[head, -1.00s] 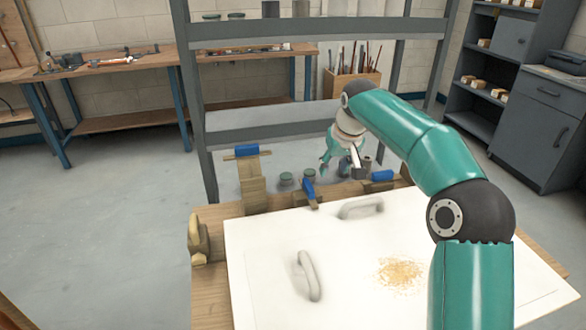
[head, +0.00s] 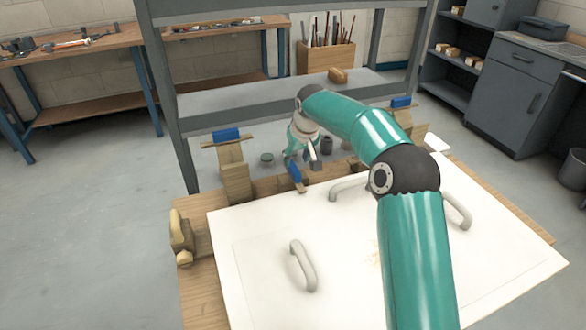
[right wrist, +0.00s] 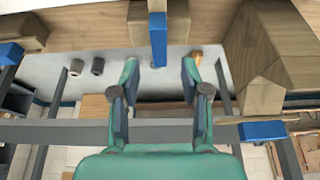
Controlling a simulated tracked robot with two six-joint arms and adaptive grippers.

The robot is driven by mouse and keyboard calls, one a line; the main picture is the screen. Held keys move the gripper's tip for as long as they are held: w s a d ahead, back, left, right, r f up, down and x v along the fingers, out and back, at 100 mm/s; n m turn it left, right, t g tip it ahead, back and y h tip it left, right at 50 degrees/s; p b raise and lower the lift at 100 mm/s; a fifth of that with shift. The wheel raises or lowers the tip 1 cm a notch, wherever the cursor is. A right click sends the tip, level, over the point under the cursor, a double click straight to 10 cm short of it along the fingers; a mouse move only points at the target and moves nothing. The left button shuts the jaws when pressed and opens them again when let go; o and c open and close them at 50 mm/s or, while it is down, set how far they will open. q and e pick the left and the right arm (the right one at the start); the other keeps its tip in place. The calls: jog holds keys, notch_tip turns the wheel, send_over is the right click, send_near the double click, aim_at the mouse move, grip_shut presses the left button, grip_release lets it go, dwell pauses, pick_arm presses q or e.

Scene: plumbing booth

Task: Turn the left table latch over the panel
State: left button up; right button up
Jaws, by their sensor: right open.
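A white panel (head: 345,255) with grey handles lies on the wooden table. At the table's far edge is a small latch (head: 296,174) with a blue end, which points away from the panel. My right gripper (head: 304,155) is right at this latch. In the right wrist view the latch's blue bar (right wrist: 158,45) reaches between the open fingertips of my right gripper (right wrist: 160,68), with a gap visible on each side. A wooden piece with a knob (head: 181,240) sits at the table's left edge. My left gripper is not in view.
A wooden post with a blue top (head: 227,150) stands left of the latch, and it shows close on the right in the right wrist view (right wrist: 275,70). Another blue-topped post (head: 401,103) stands farther right. A grey shelf rack (head: 190,123) rises behind the table.

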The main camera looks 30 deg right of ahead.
aim_at(294, 168)
jog(key=x, duration=0.6)
jog(key=shift+w+f, duration=0.1)
jog(key=shift+f, duration=0.05)
grip_shut()
